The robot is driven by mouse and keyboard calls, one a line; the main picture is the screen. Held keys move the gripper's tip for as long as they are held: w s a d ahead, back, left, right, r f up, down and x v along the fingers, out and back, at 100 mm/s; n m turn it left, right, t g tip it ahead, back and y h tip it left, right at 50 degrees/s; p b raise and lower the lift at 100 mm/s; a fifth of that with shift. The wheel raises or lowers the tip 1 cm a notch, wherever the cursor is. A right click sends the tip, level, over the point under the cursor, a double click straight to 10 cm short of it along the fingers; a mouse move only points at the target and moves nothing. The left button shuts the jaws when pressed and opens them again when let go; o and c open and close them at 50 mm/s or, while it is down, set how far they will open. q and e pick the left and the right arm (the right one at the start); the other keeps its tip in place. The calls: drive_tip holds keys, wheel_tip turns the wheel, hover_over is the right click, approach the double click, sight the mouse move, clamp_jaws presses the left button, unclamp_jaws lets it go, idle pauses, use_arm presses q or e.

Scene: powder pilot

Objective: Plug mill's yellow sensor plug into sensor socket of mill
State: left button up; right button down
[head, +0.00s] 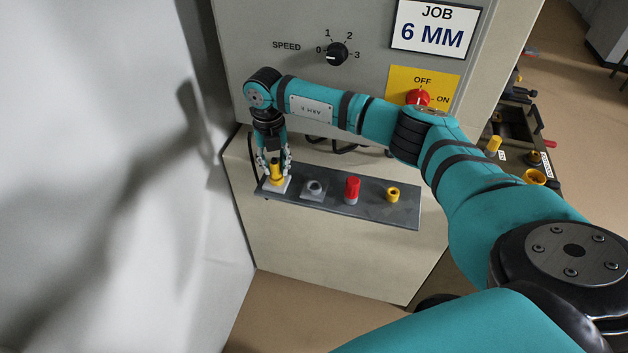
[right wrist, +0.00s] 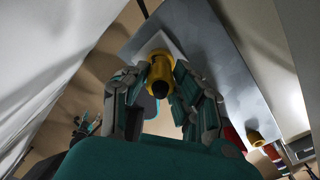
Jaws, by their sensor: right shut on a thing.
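My right gripper (head: 274,168) points down at the left end of the grey shelf on the mill's front. Its fingers are shut on the yellow plug (head: 277,174), one on each side. The plug is upright, over or in a white square holder (head: 274,188); I cannot tell whether it is seated there. In the right wrist view the yellow plug (right wrist: 160,70) with its dark end sits between the fingers. A yellow ring-shaped socket (head: 393,194) stands at the shelf's right end and also shows in the right wrist view (right wrist: 255,138).
On the shelf (head: 372,208) stand a grey socket (head: 313,188) and a red plug (head: 352,188), between holder and yellow socket. Above are a speed knob (head: 337,54) and a red switch (head: 418,97). Dark cables hang behind the shelf. A pale wall (head: 110,150) is close on the left.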

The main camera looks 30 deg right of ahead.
sight(274, 162)
drive_tip(key=shift+f, duration=0.25)
drive_tip(key=c, duration=1)
unclamp_jaws()
drive_tip(key=shift+c, duration=1.3)
drive_tip(key=shift+r, duration=0.1)
drive_tip(key=shift+r+p, duration=2.25)
drive_tip(key=shift+r, duration=1.25)
drive_tip(key=shift+f, duration=0.1)
